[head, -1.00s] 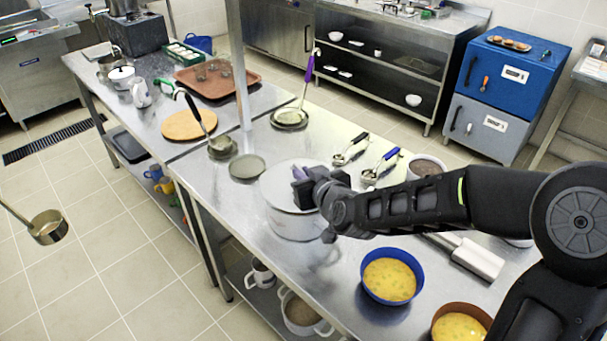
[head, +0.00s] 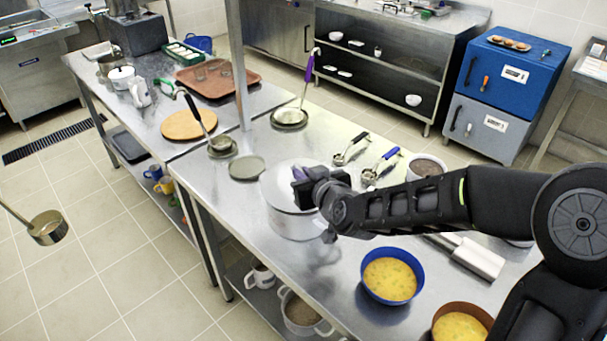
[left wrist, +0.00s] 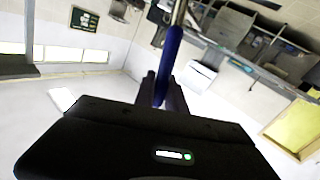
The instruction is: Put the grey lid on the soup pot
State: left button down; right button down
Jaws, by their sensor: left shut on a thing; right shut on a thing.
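The soup pot (head: 292,222) is a light metal pot on the near steel table in the head view. The grey lid (head: 278,181) is at its top, partly hidden by my right gripper (head: 303,186). My right gripper is shut on the lid's purple knob. I cannot tell whether the lid rests fully on the rim or sits slightly above it. My left gripper (left wrist: 163,92) is shut on a blue handle (left wrist: 170,58) in the left wrist view. A ladle (head: 47,227) hangs over the floor at the left of the head view; its handle leaves the frame.
A blue bowl of yellow soup (head: 391,276) and a brown bowl of soup (head: 460,326) stand right of the pot. A round grey disc (head: 247,167) lies left of it. Two ladles (head: 382,165) lie behind. A post (head: 238,70) rises at the table joint.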

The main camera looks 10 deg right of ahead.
pick_arm(q)
jog(key=shift+f+b, duration=0.6)
jog(key=shift+b, duration=0.05)
pick_arm(e)
jog(key=shift+f, duration=0.5)
dwell(0.4)
jog(key=c, duration=1.4)
grip_release()
jog(key=shift+c, duration=0.2)
jog(key=shift+s, duration=0.1)
pick_arm(q)
notch_tip(320, 180, down, 2)
jog(key=shift+b, duration=1.05)
jog(key=shift+f+b, duration=0.3)
jog(key=shift+f, duration=0.05)
pick_arm(e)
jog(key=v, duration=1.2)
